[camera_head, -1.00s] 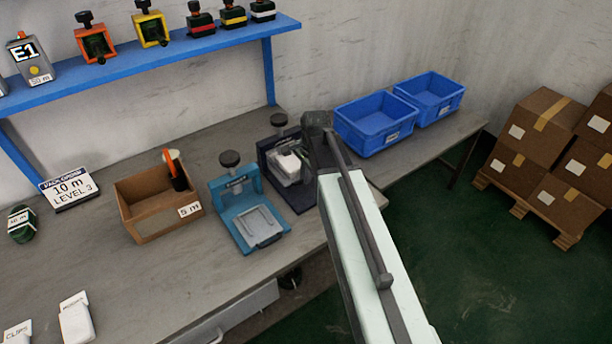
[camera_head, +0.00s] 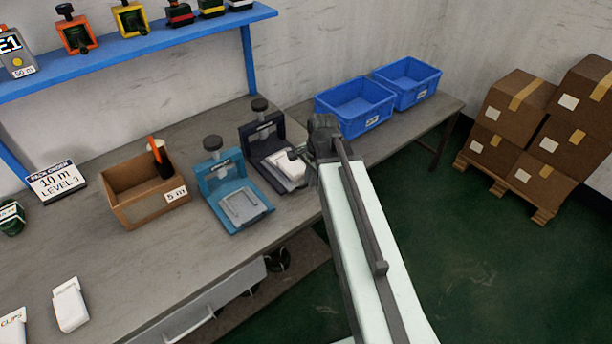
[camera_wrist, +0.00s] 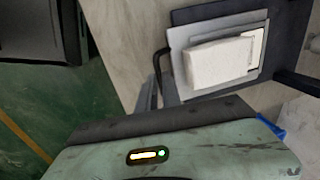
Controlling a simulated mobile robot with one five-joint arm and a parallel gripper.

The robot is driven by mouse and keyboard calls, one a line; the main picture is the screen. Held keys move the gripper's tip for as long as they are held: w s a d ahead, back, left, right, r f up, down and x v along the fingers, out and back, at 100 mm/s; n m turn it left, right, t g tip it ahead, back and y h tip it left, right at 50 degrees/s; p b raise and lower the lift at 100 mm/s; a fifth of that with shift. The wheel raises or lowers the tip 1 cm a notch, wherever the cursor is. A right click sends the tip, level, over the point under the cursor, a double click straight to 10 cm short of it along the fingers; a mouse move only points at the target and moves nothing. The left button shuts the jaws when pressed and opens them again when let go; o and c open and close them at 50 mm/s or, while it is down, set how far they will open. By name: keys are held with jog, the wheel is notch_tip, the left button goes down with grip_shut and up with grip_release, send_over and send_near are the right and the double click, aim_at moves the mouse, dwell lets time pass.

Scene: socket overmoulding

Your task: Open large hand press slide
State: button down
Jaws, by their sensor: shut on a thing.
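The large hand press (camera_head: 256,135) is dark navy with a black knob on top and stands on the bench beside a smaller blue press. Its slide, a grey plate (camera_wrist: 178,42), carries a white block (camera_head: 292,168) and sticks out from the press frame towards the bench front. The block also shows in the wrist view (camera_wrist: 220,62), with a thin black handle (camera_wrist: 158,62) at the plate's left edge. My gripper (camera_head: 298,153) is at the slide's edge, shut on the slide handle; the fingertips are small and partly hidden.
The blue press (camera_head: 222,180) and an open cardboard box (camera_head: 125,200) stand to the left on the bench. Two blue bins (camera_head: 355,105) stand behind and right of my gripper. Stacked cartons (camera_head: 540,130) on a pallet are at the right; green floor is free.

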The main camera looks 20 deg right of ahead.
jog(key=c, duration=1.5)
grip_release()
jog(key=shift+r, duration=0.1)
jog(key=r+p, duration=0.5)
jog(key=s+r+p, duration=0.1)
jog(key=r+p, duration=0.1)
jog(key=shift+s+d+r+p, duration=0.1)
jog(key=shift+d+r+p, duration=0.15)
jog(key=shift+d+p, duration=0.05)
